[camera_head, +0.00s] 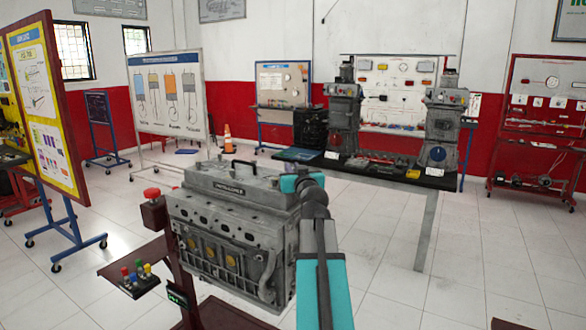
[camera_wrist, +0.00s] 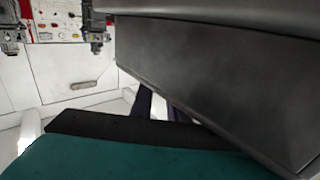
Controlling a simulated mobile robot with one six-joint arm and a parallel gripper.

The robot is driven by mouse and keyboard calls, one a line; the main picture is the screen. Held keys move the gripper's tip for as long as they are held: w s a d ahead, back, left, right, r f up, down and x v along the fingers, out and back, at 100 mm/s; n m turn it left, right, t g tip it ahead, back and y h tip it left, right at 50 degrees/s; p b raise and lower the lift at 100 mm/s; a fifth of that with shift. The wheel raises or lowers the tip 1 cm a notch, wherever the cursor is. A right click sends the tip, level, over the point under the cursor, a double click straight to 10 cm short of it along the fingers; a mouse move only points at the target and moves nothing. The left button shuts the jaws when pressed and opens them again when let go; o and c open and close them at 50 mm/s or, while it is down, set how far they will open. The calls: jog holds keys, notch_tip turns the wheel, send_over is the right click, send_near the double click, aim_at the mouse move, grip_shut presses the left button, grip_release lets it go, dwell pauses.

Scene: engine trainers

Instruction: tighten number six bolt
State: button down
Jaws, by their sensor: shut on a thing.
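The engine block (camera_head: 235,235) stands on its stand in the head view, with a dark grey top cover (camera_head: 228,184) that has a black handle. No separate number six bolt can be made out. My teal and dark arm rises in front of the engine's right end, and its wrist reaches the right end of the cover. My gripper's fingertips and whatever they hold cannot be made out in either view. In the wrist view, a large dark grey surface (camera_wrist: 220,75) fills the upper right, and I cannot tell what it belongs to. Teal and black parts fill the bottom.
A red button box (camera_head: 152,208) stands left of the engine, above a tray with small coloured pieces (camera_head: 137,275). A framed board (camera_head: 45,100) on a blue wheeled stand is at the left. Trainer benches (camera_head: 395,172) line the back.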

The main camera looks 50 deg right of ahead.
jog(key=c, duration=1.7)
grip_release()
jog(key=shift+s, duration=0.1)
jog(key=shift+b+v, duration=0.9)
jog(key=shift+v, duration=3.3)
jog(key=b, duration=0.2)
jog(key=s+a+b, duration=0.1)
jog(key=b, duration=0.1)
jog(key=shift+s+a+f+b, duration=0.1)
jog(key=shift+s+f+b, duration=0.15)
jog(key=shift+s+b, duration=0.05)
jog(key=shift+b+v, duration=1.65)
jog(key=shift+b, duration=0.8)
jog(key=shift+r, duration=0.2)
